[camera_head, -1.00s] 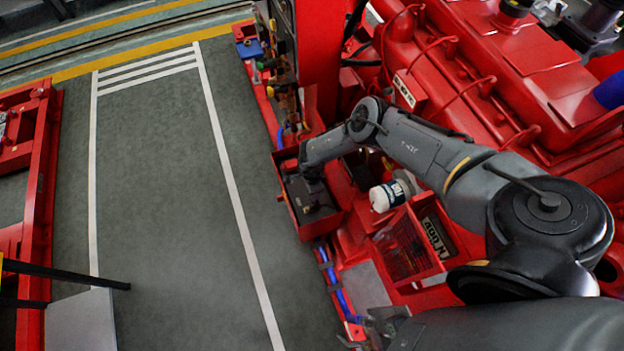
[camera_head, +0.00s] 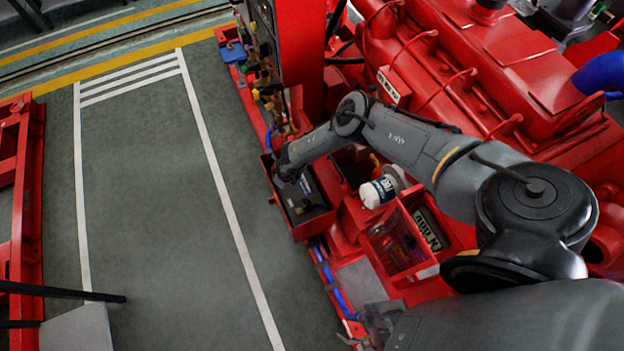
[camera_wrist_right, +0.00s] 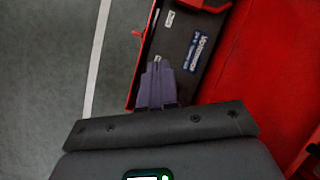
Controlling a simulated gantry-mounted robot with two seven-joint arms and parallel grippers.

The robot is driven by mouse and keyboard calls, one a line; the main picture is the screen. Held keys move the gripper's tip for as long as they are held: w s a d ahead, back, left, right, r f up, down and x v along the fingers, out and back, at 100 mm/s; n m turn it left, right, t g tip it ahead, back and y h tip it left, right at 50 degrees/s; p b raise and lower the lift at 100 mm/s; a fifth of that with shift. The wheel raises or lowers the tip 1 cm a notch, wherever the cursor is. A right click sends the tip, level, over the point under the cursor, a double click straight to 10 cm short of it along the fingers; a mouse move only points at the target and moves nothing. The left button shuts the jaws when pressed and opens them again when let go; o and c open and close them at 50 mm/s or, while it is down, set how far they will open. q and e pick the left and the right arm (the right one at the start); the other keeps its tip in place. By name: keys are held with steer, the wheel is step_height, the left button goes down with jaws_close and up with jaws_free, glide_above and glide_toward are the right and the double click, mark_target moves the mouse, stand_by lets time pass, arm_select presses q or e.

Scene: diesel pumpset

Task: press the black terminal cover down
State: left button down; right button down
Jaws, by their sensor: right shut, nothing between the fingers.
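A dark battery (camera_head: 310,192) sits in an open red box (camera_head: 310,229) at the side of the red pumpset. In the right wrist view the battery (camera_wrist_right: 181,38) carries a blue-and-white label. I cannot clearly pick out the black terminal cover on the dark battery top. My right gripper (camera_wrist_right: 157,64) is shut and empty, its fingers pointing over the battery and its box. I cannot tell whether the fingertips touch anything. In the head view my right wrist hides the fingers and the far left part of the battery. My left gripper is not in view.
A white filter canister (camera_head: 378,192) stands right of the battery box, close to my right forearm. A red mesh-sided box (camera_head: 398,247) lies nearer. Valves and hoses (camera_head: 266,90) line the far side. The grey floor (camera_head: 165,210) at left is clear.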

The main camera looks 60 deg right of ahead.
steer(key=w+a+r+m+t+b, duration=0.2)
steer(key=w+a+r+m+t, duration=0.4)
steer(key=w+a+r+m, duration=1.3)
step_height(320, 180, up, 9)
steer(key=w+d+m+g+h+b, duration=0.1)
steer(key=d+m+g+h+b, duration=0.1)
steer(key=m, duration=2)
steer(key=s+d+f+m+g+y+b, duration=0.2)
steer(key=s+d+f+m, duration=0.2)
steer(key=d+m, duration=0.5)
steer(key=m+g+y+b, duration=0.3)
steer(key=m+g+b, duration=0.3)
steer(key=m, duration=0.4)
glide_above(306, 203)
steer(key=s+d+b, duration=0.1)
steer(key=s+d, duration=0.1)
step_height(306, 203, down, 34)
steer(key=f+t, duration=0.1)
steer(key=shift+w+f+b, duration=0.25)
steer(key=shift+f+b, duration=0.2)
steer(key=shift+f, duration=0.1)
